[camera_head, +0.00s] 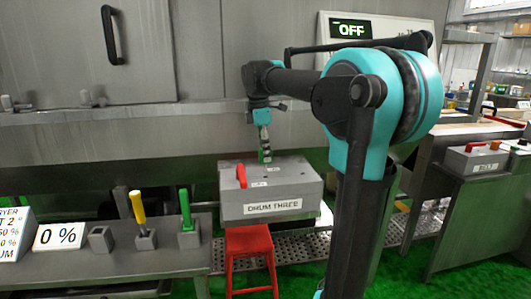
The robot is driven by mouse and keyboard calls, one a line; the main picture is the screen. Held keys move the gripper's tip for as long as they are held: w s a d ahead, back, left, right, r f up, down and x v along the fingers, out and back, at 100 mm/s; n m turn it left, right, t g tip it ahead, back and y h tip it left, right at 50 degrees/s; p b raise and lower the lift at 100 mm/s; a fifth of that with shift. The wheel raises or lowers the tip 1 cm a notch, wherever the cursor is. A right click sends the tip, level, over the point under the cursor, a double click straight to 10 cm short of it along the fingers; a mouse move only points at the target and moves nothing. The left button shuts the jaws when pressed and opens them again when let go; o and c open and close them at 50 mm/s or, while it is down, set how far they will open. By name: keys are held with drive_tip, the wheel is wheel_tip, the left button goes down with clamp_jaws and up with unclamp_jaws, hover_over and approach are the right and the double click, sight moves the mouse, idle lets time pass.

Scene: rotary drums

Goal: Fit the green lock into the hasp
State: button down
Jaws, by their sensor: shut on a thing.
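My gripper (265,150) points down over the top of the grey box labelled DRUM THREE (240,209). It is shut on a small green thing, which looks like the green lock (266,157). The lock is at or just above the back part of the box top; I cannot tell if it touches. A red lever (241,176) stands on the box top, left of my gripper. Small pale labels lie on the top. The hasp is too small or hidden to make out.
The box sits above a red stool (250,258). Another grey box (473,163) stands at right. An OFF display (351,29) is behind.

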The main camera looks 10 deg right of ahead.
sight(266, 174)
drive_tip(key=shift+f, duration=2.65)
idle(0.4)
drive_tip(key=c, duration=1.2)
unclamp_jaws()
drive_tip(key=r, duration=0.4)
drive_tip(key=a+r, duration=0.1)
drive_tip(key=r, duration=0.7)
drive_tip(key=shift+a, duration=0.25)
